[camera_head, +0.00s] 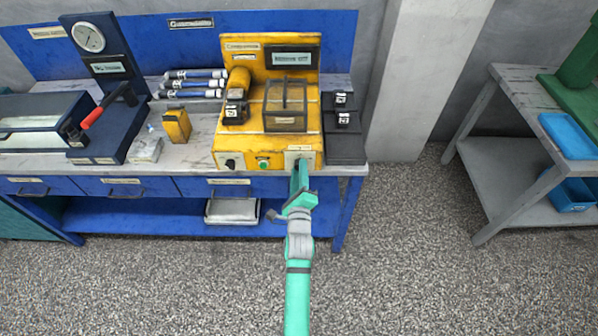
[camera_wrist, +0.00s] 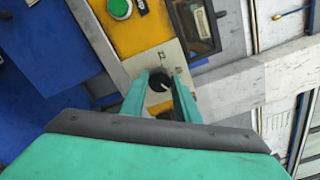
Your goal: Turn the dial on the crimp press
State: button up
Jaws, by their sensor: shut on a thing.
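The yellow crimp press (camera_head: 268,140) stands at the right end of the blue workbench. Its front face carries a black knob (camera_head: 231,164) at left, a green button (camera_head: 263,164) in the middle and a light plate at right. My gripper (camera_head: 299,168) is at that right plate. In the wrist view, the black dial (camera_wrist: 160,85) with a white pointer mark sits between the two teal fingers of my gripper (camera_wrist: 159,90), which are shut on it. The dial is hidden behind my gripper in the head view. The green button also shows in the wrist view (camera_wrist: 120,8).
Black blocks (camera_head: 345,137) stand right of the press. A grey table (camera_head: 500,150) stands at far right. The floor between is clear.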

jog(key=shift+a+f, duration=0.1)
jog(key=o, duration=1)
jog(key=shift+o, duration=0.2)
jog(key=shift+s, duration=0.15)
jog(key=s, duration=1)
jog(key=shift+s, duration=0.3)
jog(key=s+f+n+g, duration=0.1)
jog(key=s+f+n, duration=0.1)
jog(key=s+n, duration=0.5)
jog(key=s+f+n, duration=0.2)
jog(key=s+n, duration=0.1)
jog(key=s, duration=0.9)
jog(key=s+r+n, duration=0.3)
jog(key=s+n, duration=0.4)
jog(key=s, duration=0.1)
jog(key=s+r+n+g, duration=0.1)
jog(key=s+r+n, duration=0.2)
jog(key=s+n, duration=0.4)
jog(key=s, duration=0.2)
jog(key=shift+s+g, duration=0.3)
